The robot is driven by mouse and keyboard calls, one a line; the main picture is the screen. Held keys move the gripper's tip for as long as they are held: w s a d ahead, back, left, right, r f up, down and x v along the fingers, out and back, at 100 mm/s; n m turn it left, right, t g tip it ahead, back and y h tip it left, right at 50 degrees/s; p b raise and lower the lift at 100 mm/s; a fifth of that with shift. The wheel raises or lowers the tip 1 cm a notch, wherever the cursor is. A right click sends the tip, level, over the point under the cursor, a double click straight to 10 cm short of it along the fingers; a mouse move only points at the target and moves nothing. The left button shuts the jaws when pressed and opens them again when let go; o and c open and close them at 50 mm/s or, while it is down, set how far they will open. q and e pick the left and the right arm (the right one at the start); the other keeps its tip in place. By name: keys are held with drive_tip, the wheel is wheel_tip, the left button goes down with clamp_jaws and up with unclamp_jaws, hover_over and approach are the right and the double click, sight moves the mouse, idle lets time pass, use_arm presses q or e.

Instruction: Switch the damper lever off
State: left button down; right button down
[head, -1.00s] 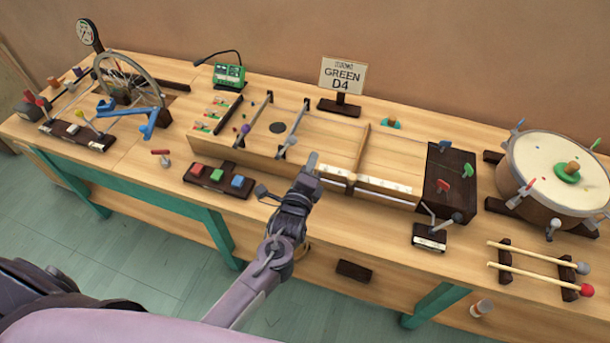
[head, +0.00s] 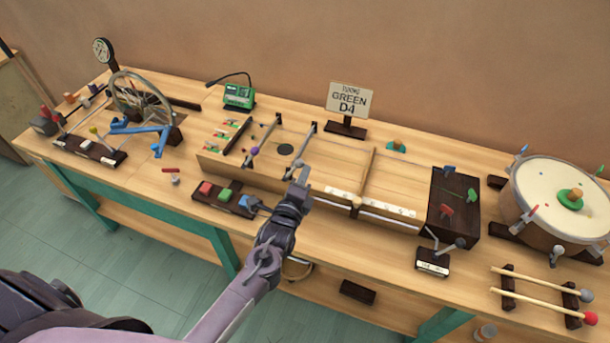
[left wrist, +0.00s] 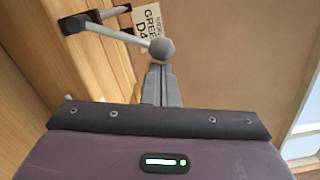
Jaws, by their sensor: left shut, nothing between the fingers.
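A pale lever with a round grey knob (head: 288,173) sits at the front of the string board, beside my left gripper. I take it for the damper lever, but cannot read a label. In the left wrist view a grey arm with a ball knob (left wrist: 162,48) reaches from a dark bracket (left wrist: 72,24), just beyond the fingertips. My left gripper (head: 303,172) is shut and empty; its closed fingers (left wrist: 160,80) also show in the wrist view. I cannot tell whether it touches the knob. My right gripper is out of view.
Another ball-ended lever stands on a small labelled box (head: 432,262) to the right. Coloured blocks on a dark base (head: 225,197) lie left of my gripper. A sign (head: 349,99) reading GREEN D4 stands behind. A drum (head: 555,195) stands at right.

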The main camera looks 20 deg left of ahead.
use_arm(q)
drive_tip(key=shift+a+r+n, duration=0.15)
drive_tip(key=shift+r+n, duration=0.05)
drive_tip(key=shift+n, duration=0.1)
drive_tip(key=shift+a+r+n+p, duration=0.4)
drive_tip(key=shift+n+p, duration=0.15)
drive_tip(key=shift+n, duration=0.05)
drive_tip(key=a+r+n+p, duration=0.1)
drive_tip(key=a+n+p, duration=0.1)
drive_tip(key=a+n, duration=0.6)
drive_tip(key=shift+w+n+g, duration=0.2)
drive_tip(key=shift+n+g, duration=0.1)
idle(0.3)
